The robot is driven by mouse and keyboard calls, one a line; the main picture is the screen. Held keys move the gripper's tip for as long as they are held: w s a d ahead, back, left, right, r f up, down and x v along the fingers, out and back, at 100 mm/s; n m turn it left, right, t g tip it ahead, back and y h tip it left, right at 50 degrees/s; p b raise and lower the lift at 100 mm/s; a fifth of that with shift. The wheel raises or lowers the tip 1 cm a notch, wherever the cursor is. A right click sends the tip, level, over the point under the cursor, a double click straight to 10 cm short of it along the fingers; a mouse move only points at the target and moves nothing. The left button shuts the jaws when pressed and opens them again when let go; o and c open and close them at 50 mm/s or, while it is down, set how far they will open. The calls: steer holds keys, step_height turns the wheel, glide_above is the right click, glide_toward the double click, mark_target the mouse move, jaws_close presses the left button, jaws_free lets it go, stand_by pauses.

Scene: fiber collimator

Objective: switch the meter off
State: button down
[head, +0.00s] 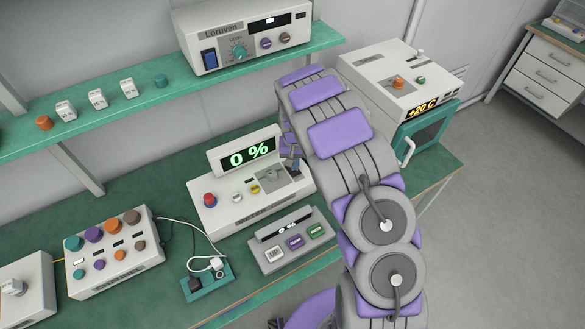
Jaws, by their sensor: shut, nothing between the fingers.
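My gripper (295,168) is shut and empty over the right end of this unit, by the grey plate. My arm partly hides the gripper and that end. I cannot tell whether the fingertips touch anything. The unit's switch is not clear to see.
A knob box (115,252) stands at the left. A shelf (180,95) overhangs behind; an oven-like unit (400,85) stands right.

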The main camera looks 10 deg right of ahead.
steer(key=shift+f, duration=0.65)
steer(key=shift+r, duration=0.1)
stand_by(0.3)
steer(key=shift+r, duration=0.55)
steer(key=shift+r+p, duration=1)
steer(key=shift+r, duration=1.85)
